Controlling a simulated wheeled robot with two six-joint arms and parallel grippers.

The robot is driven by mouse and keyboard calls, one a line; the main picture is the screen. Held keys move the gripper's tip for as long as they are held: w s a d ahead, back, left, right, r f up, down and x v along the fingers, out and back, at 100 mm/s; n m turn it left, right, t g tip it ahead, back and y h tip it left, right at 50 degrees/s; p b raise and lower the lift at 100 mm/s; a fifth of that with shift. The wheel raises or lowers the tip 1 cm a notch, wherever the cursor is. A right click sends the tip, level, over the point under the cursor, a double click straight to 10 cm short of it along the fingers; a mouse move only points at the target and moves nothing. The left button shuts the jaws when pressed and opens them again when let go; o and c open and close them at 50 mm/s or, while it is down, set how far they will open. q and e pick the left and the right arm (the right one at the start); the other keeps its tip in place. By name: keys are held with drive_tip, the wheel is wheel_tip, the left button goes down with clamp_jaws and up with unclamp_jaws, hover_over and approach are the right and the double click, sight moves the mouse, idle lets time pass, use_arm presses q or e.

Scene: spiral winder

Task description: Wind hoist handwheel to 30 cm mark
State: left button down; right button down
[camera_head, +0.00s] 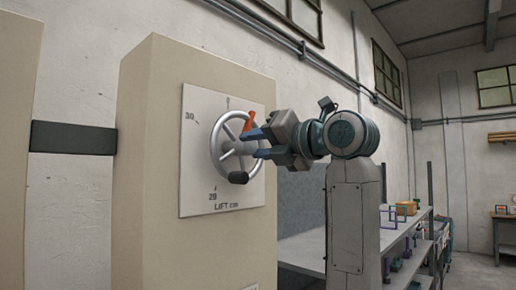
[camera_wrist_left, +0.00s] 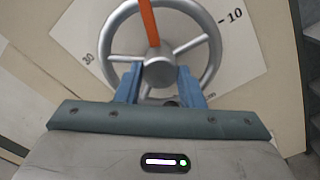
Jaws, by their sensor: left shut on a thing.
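The silver spoked handwheel (camera_head: 216,143) is mounted on a pale dial plate (camera_head: 195,190) marked 0, 20 and 30. In the left wrist view the wheel (camera_wrist_left: 114,37) shows between the 30 and 10 marks. An orange pointer (camera_head: 249,121) points upward, just right of the 0 in the head view. A dark knob (camera_head: 238,178) sits low on the rim. My left gripper (camera_head: 251,145) reaches in from the right. Its blue fingers are shut on the wheel at the hub (camera_wrist_left: 159,72), one on each side. The exact contact is partly hidden. My right gripper is out of view.
The dial plate is on a tall beige cabinet (camera_head: 145,200). A grey shelf unit (camera_head: 305,250) with small coloured items stands at the right. Pipes run along the wall above. The space in front of the dial's left side is clear.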

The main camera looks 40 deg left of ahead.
use_arm(q)
drive_tip(key=shift+m, duration=1.1)
drive_tip(key=c, duration=1)
unclamp_jaws()
drive_tip(key=shift+o, duration=0.2)
